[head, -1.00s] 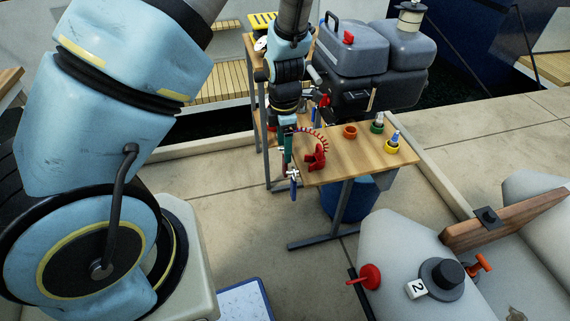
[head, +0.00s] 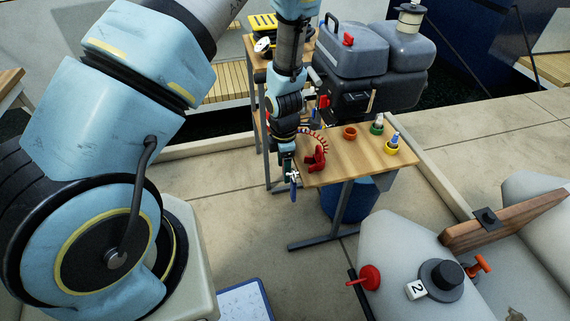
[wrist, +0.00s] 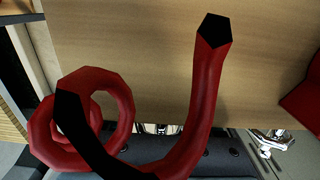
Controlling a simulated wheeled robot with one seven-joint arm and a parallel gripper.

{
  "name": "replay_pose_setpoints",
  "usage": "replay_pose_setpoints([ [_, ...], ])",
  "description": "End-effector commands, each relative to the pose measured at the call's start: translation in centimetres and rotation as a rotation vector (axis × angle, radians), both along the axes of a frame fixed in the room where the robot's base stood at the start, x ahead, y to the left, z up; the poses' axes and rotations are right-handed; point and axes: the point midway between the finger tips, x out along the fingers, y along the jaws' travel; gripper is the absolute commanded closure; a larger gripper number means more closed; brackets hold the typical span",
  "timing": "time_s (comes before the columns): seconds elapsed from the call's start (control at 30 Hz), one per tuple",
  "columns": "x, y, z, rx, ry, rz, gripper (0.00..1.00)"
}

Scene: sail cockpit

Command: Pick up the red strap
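The red strap (head: 322,138) shows in the head view as a thin, coiled red arc rising from the left end of the workbench. In the wrist view a red strap length (wrist: 203,95) curves in a J very close to the lens, with a loop at left and black cut-off ends. My gripper (head: 288,173) points down at the bench's left front edge, right beside the strap. The red shape hides the fingertips in the wrist view, so I cannot tell whether they are open or hold the strap.
The wooden workbench (head: 352,158) carries a red clamp-like piece (head: 316,158) close to my gripper and several small coloured cups. A grey engine (head: 370,75) stands behind. A metal and blue fitting (head: 293,179) shows just below my gripper. The bench's front right is fairly clear.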

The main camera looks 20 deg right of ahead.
Motion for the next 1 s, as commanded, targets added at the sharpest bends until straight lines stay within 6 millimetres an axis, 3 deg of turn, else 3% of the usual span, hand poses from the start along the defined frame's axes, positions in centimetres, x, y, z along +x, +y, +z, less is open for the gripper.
replay_pose_setpoints([
  [0.07,-0.01,0.0,0.01,0.0,0.0,0.0,0.42],
  [0.57,-0.02,0.0,0.03,0.0,0.0,0.0,0.98],
  [1.0,-0.03,-0.05,0.19,0.0,-0.001,-0.002,1.0],
])
